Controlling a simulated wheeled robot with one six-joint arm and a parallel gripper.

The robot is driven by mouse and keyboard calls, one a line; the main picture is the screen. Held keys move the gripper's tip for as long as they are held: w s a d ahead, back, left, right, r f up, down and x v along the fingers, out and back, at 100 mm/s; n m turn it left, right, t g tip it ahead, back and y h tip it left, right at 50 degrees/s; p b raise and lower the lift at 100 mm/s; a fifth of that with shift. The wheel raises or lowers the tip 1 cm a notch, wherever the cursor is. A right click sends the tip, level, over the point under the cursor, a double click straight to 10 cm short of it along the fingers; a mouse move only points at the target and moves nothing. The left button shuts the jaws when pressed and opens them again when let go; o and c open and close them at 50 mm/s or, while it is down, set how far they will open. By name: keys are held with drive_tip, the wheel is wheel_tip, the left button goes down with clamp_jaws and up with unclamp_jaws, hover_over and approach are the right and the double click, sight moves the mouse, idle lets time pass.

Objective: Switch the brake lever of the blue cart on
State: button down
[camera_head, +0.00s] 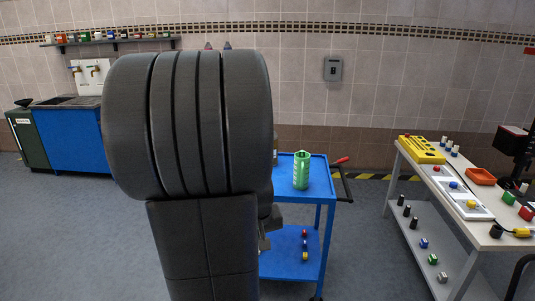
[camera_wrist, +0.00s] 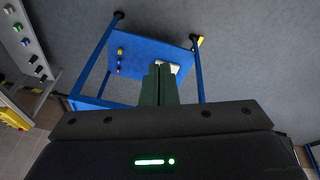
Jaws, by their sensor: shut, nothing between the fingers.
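The blue cart (camera_head: 318,180) stands right of my arm, which hides its left part in the head view. A red-tipped lever (camera_head: 341,160) sticks out at the cart's right end, above a dark bar; I cannot confirm it is the brake lever. In the wrist view the cart's lower shelf (camera_wrist: 140,62) and legs show at a tilt, and the lever cannot be made out. My gripper (camera_wrist: 164,68) is shut and empty, its fingers in front of the shelf's edge. In the head view the gripper is mostly hidden behind my arm.
A white table (camera_head: 430,180) with trays and parts stands at right. A blue sink cabinet (camera_head: 72,138) is at left. Floor between cart and table is clear.

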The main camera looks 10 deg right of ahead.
drive_tip(key=w+d+f+t, duration=0.1)
drive_tip(key=w+f, duration=0.1)
drive_tip(key=w, duration=0.8)
drive_tip(key=w+d+f+t+b, duration=0.1)
drive_tip(key=w+f, duration=0.2)
drive_tip(key=w, duration=0.7)
drive_tip(key=shift+w+d+f+n+b, duration=0.3)
drive_tip(key=shift+d+f+n, duration=0.05)
drive_tip(key=shift+n, duration=0.05)
